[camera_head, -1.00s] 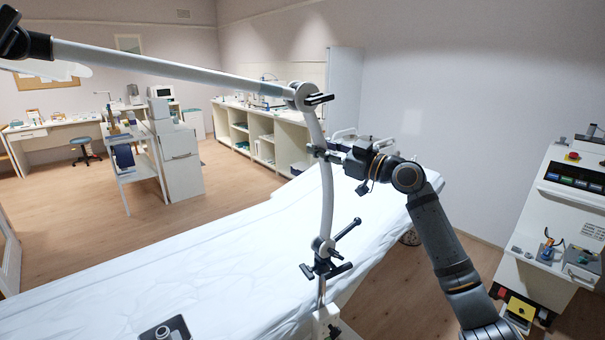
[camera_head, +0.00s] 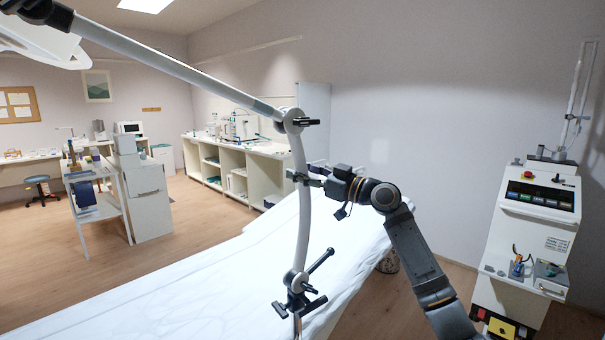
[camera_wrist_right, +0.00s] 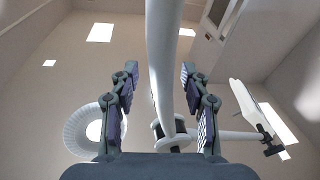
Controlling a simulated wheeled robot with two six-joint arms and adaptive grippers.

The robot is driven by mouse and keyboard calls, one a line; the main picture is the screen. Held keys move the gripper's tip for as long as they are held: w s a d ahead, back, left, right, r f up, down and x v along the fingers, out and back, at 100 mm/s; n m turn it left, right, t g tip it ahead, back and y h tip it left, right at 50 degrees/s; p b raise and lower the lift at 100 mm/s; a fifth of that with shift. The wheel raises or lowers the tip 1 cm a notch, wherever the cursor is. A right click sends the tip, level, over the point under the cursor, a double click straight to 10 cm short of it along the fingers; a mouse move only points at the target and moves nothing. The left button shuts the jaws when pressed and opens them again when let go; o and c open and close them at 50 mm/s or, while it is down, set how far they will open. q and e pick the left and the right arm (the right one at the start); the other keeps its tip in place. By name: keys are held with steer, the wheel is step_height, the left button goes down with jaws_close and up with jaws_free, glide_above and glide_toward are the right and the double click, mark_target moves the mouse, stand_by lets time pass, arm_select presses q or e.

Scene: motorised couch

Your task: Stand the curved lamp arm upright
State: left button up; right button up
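The curved lamp arm (camera_head: 303,222) is a pale, slightly bowed tube. It stands close to vertical above the couch, between a lower clamp joint (camera_head: 297,284) and an upper joint (camera_head: 290,121). My right gripper (camera_head: 303,177) is around the tube at mid-height. In the right wrist view, the tube (camera_wrist_right: 164,60) passes between the fingers of the right gripper (camera_wrist_right: 159,72). The fingers are apart, with a clear gap on the left and the tube close to the right finger; contact there cannot be told. My left gripper is not in view.
A long straight bar (camera_head: 165,62) slopes from the upper joint to the lamp head (camera_head: 38,42) at upper left. The white couch (camera_head: 215,275) lies below. A white control machine (camera_head: 530,235) stands at right. Bare floor (camera_head: 65,255) shows at left.

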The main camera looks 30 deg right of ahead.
steer(key=shift+s+d+f, duration=0.1)
steer(key=shift+s+f, duration=0.05)
steer(key=shift+s, duration=0.05)
steer(key=r+v, duration=0.1)
steer(key=v, duration=0.5)
steer(key=shift+s+d+f, duration=0.25)
steer(key=shift+s+f, duration=0.15)
steer(key=shift+f, duration=0.15)
